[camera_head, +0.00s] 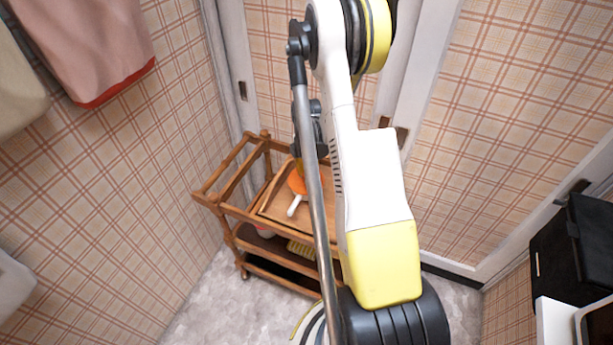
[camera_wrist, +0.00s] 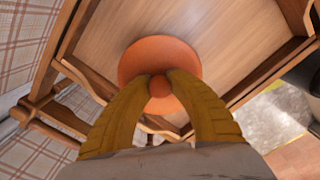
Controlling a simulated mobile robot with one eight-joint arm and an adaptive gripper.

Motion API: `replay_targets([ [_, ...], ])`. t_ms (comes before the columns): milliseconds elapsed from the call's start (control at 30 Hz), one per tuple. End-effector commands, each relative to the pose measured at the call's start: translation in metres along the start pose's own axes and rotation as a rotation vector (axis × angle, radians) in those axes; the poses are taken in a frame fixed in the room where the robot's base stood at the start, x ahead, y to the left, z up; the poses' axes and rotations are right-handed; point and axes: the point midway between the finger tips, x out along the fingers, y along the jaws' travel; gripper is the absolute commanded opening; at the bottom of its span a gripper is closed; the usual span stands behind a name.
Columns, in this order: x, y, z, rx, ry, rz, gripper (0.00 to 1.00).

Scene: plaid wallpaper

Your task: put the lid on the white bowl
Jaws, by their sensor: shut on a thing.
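The lid (camera_wrist: 150,52) is a round orange disc with a ball-shaped knob (camera_wrist: 160,86), seen in the wrist view over a wooden surface. My gripper (camera_wrist: 160,84) has its two yellow fingers closed around the knob. In the head view the orange lid (camera_head: 297,184) shows at the cart's upper tray, partly hidden by my arm. I cannot tell whether the lid touches the tray or hangs just above it. I cannot make out the white bowl for certain; my arm covers part of the cart.
A wooden cart (camera_head: 228,207) with rails and lower shelves stands in the corner by plaid walls. A white elongated thing (camera_head: 294,206) lies beside the lid. A yellow item (camera_head: 301,249) sits on a lower shelf. A black object (camera_head: 575,250) is at the right.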

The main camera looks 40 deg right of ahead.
Motion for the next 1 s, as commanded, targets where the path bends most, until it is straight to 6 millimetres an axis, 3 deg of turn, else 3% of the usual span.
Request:
replay_targets([
  [33, 0.0, 0.0, 0.0, 0.0, 0.0, 0.0, 0.3],
  [100, 0.0, 0.0, 0.0, 0.0, 0.0, 0.0, 0.46],
  [467, -0.009, 0.0, 0.0, 0.0, 0.0, 0.0, 0.46],
  [800, -0.081, -0.001, 0.0, 0.0, 0.0, 0.0, 0.46],
  [1000, -0.111, -0.001, 0.0, 0.0, 0.0, 0.0, 0.46],
])
